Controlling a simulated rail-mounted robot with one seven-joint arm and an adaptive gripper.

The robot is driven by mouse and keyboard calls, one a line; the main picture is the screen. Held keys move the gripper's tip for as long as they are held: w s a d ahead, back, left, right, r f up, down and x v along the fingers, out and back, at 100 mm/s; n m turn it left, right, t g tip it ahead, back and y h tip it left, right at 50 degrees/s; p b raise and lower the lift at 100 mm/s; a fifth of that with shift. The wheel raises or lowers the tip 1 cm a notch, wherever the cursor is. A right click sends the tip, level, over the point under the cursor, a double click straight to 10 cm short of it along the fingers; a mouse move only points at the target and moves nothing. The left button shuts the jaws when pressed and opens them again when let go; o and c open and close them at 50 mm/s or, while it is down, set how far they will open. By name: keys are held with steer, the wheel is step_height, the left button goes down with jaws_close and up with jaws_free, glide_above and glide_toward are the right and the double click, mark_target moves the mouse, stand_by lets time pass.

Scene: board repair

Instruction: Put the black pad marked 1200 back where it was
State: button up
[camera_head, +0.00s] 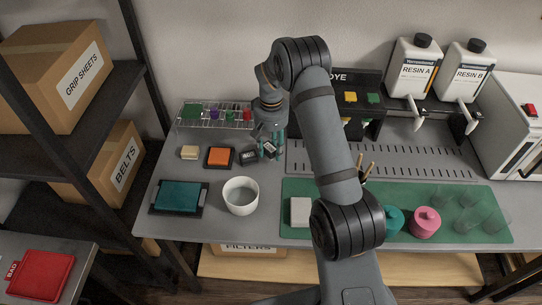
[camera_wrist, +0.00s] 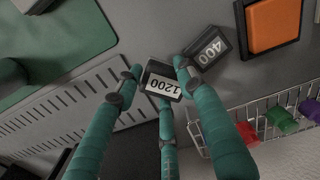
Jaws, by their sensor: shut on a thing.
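The black pad marked 1200 (camera_head: 269,149) is between the fingers of my gripper (camera_head: 270,152), just right of the pad marked 400 (camera_head: 249,156). In the wrist view, the teal fingers of my gripper (camera_wrist: 158,76) close on the 1200 pad (camera_wrist: 163,86), whose white label faces the camera. The black 400 pad (camera_wrist: 208,48) lies beside it, very close to one fingertip; I cannot tell if they touch. The 1200 pad looks tilted in the head view. Whether it touches the grey bench is unclear.
An orange pad in a black frame (camera_head: 219,157) and a beige block (camera_head: 189,152) lie left of the 400 pad. A wire rack with coloured items (camera_head: 215,117) stands behind. A white bowl (camera_head: 240,196) is in front. A slotted panel (camera_head: 400,163) lies right.

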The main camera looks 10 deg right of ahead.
mark_target(271, 163)
steer(key=shift+f, duration=2.05)
steer(key=shift+f, duration=0.1)
steer(key=shift+f, duration=0.15)
steer(key=o, duration=1.1)
step_height(271, 163, up, 13)
steer(key=shift+f+b, duration=0.2)
steer(key=shift+b, duration=0.15)
steer(key=shift+f, duration=0.1)
